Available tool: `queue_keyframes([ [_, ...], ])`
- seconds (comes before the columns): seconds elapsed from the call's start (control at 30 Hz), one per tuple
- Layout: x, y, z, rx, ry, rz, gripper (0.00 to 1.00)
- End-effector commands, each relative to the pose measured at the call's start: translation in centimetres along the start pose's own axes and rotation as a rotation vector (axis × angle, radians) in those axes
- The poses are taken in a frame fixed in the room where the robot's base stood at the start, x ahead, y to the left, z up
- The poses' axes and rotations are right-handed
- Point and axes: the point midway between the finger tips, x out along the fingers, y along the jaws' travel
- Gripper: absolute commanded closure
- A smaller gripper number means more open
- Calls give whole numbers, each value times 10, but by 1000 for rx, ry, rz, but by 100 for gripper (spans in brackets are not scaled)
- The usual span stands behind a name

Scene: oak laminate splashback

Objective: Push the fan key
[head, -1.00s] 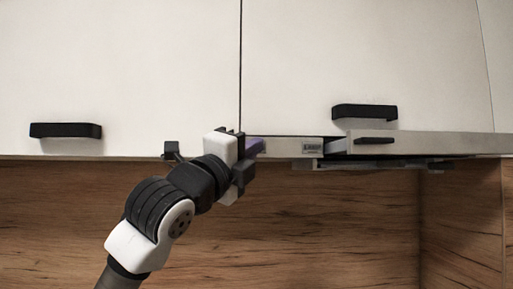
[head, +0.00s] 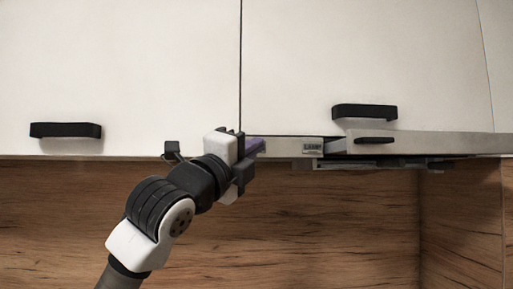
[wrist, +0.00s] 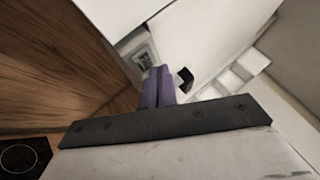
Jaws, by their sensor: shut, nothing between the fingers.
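A slim, pale range hood (head: 440,144) sits under the right wall cabinet in the head view. A small grey panel with dark marks (head: 313,147) is on its left part; a similar pale panel shows in the wrist view (wrist: 140,52). I cannot make out the fan key for certain on it. In the wrist view the fingers (wrist: 158,86) are shut together and empty, pointing toward the panel. I cannot tell whether the tips touch anything.
White cabinet doors carry black handles, one on the left (head: 66,130) and one on the right (head: 364,112). A dark bar (head: 374,140) is on the hood front. The wood splashback (head: 320,220) is behind. A dark hob (wrist: 22,158) shows at lower left in the wrist view.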

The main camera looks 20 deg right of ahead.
Motion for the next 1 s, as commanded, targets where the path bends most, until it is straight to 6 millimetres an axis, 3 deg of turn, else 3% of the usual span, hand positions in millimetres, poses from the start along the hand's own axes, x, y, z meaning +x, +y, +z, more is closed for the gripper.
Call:
queue_keyframes([
  [1.0, 6, 5, 4, 0, 0, 0, 100],
])
